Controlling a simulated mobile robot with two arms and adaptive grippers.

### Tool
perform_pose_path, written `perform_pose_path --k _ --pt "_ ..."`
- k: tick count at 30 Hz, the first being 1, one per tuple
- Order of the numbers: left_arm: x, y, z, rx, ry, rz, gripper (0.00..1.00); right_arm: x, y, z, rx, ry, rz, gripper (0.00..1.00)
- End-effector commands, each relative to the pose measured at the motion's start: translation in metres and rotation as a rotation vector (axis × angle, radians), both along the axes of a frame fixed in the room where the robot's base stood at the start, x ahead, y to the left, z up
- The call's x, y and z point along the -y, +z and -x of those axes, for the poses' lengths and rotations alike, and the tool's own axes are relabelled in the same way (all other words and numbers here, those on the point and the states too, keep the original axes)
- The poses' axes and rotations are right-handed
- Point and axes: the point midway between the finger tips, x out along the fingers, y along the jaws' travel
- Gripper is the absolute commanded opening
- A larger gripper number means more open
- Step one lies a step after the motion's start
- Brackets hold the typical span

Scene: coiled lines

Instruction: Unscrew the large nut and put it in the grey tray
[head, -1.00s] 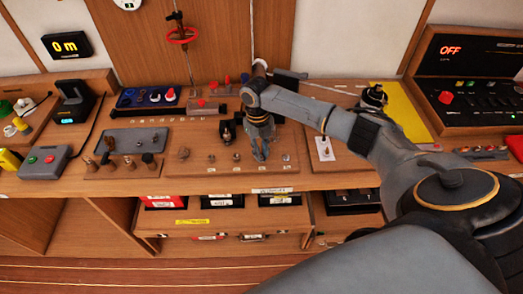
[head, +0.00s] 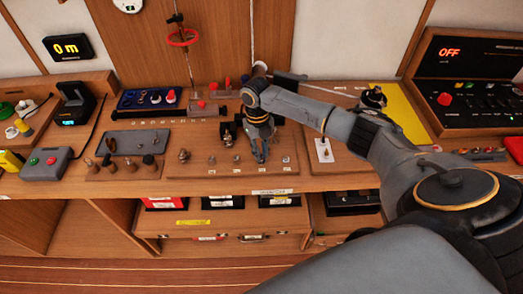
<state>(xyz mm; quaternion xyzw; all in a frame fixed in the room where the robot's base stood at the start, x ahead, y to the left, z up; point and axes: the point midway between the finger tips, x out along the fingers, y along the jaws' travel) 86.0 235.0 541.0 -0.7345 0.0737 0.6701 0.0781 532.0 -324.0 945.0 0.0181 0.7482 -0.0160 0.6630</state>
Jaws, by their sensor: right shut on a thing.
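My right gripper (head: 261,157) points down over the front row of small metal fittings on a wooden board (head: 200,171). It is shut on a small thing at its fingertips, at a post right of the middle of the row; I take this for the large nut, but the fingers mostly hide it. Other small fittings stand to the left (head: 211,159) and right (head: 286,159) of the gripper. The grey tray (head: 122,149) lies left of the board, with a few small dark items in it. My left gripper is not in view.
Several small knobbed pegs (head: 107,162) stand in front of the tray. A dark blue tray (head: 130,105) with rings lies behind it. A grey button box (head: 47,163) is at the left.

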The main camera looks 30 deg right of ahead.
Motion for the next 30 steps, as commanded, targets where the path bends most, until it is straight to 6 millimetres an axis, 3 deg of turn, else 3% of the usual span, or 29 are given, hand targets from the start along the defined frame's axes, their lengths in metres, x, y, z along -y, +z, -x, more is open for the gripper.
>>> perform_pose_path --k 24,30 --pt "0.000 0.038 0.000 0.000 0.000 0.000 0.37 0.000 0.043 0.000 0.000 0.000 0.000 0.00" --pt "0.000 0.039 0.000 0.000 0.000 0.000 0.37 0.000 0.045 0.000 0.000 0.000 0.000 0.00"
